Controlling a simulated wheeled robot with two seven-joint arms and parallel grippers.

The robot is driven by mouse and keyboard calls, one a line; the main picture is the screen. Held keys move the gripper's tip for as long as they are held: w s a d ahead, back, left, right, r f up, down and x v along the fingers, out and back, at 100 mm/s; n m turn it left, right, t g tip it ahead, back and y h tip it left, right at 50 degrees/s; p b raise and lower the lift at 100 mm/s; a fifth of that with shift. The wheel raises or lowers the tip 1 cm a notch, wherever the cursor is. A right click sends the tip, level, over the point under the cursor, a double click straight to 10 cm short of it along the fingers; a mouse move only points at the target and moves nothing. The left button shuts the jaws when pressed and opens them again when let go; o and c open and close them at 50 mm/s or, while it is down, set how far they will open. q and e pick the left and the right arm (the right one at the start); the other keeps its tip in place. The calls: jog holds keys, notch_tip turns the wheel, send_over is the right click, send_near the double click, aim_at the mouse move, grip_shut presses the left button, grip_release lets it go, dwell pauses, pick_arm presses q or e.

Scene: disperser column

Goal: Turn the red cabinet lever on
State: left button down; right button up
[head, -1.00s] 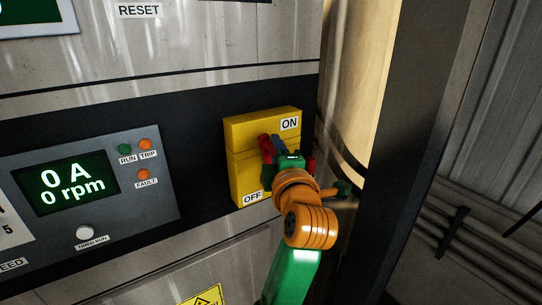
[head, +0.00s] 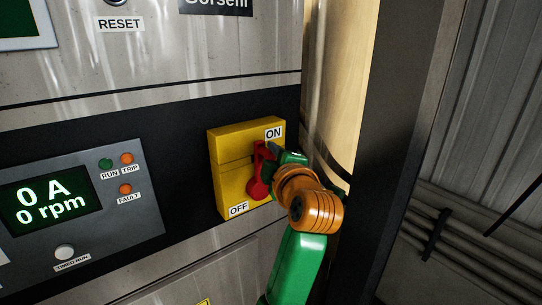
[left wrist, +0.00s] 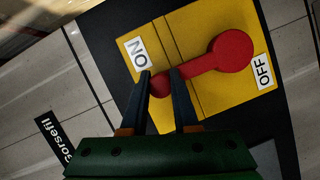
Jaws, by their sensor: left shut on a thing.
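The red lever (head: 256,188) is mounted on a yellow switch box (head: 225,170) with an ON label at its top right and an OFF label at its bottom left. Its round hub is at the OFF end and its arm points up towards ON. The left wrist view shows the hub (left wrist: 232,50) and the arm. My left gripper (head: 270,150) is shut on the free end of the lever, with its two fingers (left wrist: 161,80) on either side of it, close to the ON label. The gripper hides part of the box's right side. My right gripper is not in view.
A control panel (head: 120,215) left of the box has a display reading 0 A and 0 rpm, with RUN, TRIP and FAULT lamps. A dark vertical post (head: 385,150) stands close to the right of my left arm.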

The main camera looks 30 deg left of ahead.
pick_arm(q)
jog(key=c, duration=0.8)
grip_release()
jog(key=shift+o, duration=0.6)
jog(key=shift+w, duration=0.15)
jog(key=b+v, duration=0.3)
jog(key=v, duration=0.4)
